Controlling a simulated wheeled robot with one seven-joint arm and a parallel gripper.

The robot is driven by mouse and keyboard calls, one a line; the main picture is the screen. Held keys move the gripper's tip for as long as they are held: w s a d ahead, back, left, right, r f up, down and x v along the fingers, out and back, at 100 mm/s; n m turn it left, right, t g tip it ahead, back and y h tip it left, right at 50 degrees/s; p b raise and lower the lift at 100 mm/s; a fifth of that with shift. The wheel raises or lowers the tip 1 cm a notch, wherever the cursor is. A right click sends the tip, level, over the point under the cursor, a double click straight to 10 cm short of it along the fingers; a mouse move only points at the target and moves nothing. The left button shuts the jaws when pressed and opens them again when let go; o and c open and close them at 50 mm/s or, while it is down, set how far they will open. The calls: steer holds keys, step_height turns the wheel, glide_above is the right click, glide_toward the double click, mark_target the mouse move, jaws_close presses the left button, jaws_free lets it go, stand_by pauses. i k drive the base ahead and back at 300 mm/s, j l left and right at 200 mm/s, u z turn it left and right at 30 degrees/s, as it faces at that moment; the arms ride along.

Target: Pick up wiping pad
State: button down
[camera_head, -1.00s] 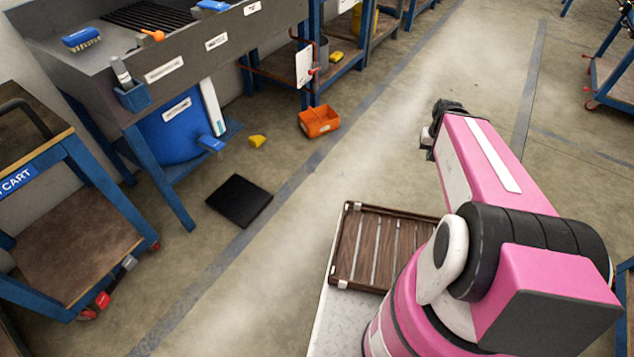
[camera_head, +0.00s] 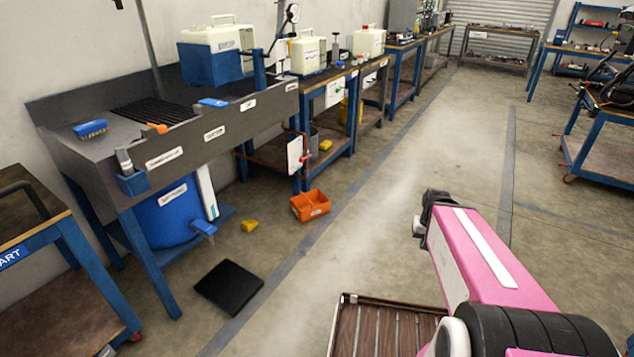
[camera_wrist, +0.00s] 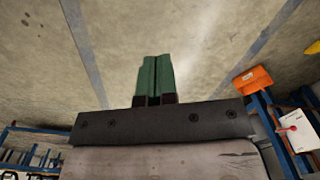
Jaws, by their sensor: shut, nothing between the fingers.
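No item is clearly marked as the wiping pad. A small flat blue piece (camera_head: 213,102) on the front edge of the grey sink bench (camera_head: 190,135) and a small yellow piece (camera_head: 250,225) on the floor could each be it; I cannot tell which. A blue brush-like block (camera_head: 90,129) lies at the left of the sink. My gripper (camera_wrist: 155,75) shows in the wrist view with its green fingers together and empty, above bare floor. It is far from these pieces. In the head view my pink arm shows, but my gripper's fingers cannot be made out.
A black mat (camera_head: 229,287) and an orange bin (camera_head: 310,205) lie on the floor before the sink bench. A blue barrel (camera_head: 170,215) stands under it. A cart (camera_head: 60,270) is at the left. A wood-slatted tray (camera_head: 375,330) is near my arm. The aisle is clear.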

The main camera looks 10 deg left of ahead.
mark_target(326, 145)
steer(key=i+u, duration=0.2)
steer(key=u, duration=0.15)
steer(key=i+l+u, duration=0.1)
steer(key=u, duration=0.2)
steer(key=i+l+u, duration=0.5)
steer(key=i+l, duration=1.25)
steer(key=l, duration=0.15)
steer(key=i+l, duration=0.95)
steer(key=l, duration=0.2)
steer(key=i+l, duration=0.15)
steer(key=i, duration=0.25)
steer(key=i+l, duration=0.1)
steer(key=i, duration=0.3)
steer(key=u, duration=0.05)
